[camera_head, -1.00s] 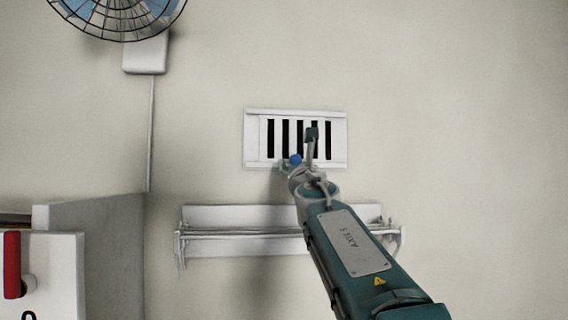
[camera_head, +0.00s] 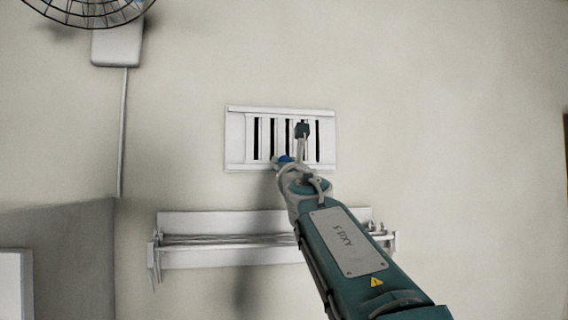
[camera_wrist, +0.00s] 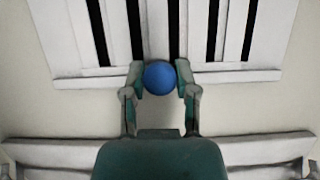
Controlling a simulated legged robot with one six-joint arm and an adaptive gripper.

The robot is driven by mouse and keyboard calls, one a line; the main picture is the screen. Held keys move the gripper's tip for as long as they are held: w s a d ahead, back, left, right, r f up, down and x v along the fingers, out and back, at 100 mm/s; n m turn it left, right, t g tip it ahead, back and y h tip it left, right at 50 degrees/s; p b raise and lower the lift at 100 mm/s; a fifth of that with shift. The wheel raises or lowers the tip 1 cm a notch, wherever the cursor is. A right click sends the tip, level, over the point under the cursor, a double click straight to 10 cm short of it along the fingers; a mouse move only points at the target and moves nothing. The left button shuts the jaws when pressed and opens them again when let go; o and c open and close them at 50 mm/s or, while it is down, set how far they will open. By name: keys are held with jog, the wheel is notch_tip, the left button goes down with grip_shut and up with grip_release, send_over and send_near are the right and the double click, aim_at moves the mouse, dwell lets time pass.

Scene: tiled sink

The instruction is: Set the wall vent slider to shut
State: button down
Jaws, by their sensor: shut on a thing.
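The white wall vent (camera_head: 236,142) is on the wall ahead, with upright slats and narrow dark gaps between them. In the wrist view the vent (camera_wrist: 70,50) fills the top, its dark slots showing on both sides. A blue round knob (camera_wrist: 160,77) sits at the vent's lower edge; it also shows in the head view (camera_head: 285,159). My gripper (camera_wrist: 160,80) is shut on the knob, one finger on each side. In the head view my arm hides part of the vent's lower right.
A white wall rack (camera_head: 215,255) with rails runs below the vent, partly behind my arm. A caged fan (camera_head: 88,10) and a white box (camera_head: 117,45) with a cable are at upper left. A grey partition (camera_head: 70,250) stands at lower left. The wall right of the vent is clear.

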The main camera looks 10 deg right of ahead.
jog(key=shift+a, duration=0.15)
jog(key=shift+d, duration=0.85)
jog(key=shift+c, duration=1.9)
grip_release()
jog(key=shift+w+d, duration=0.1)
jog(key=shift+d, duration=0.05)
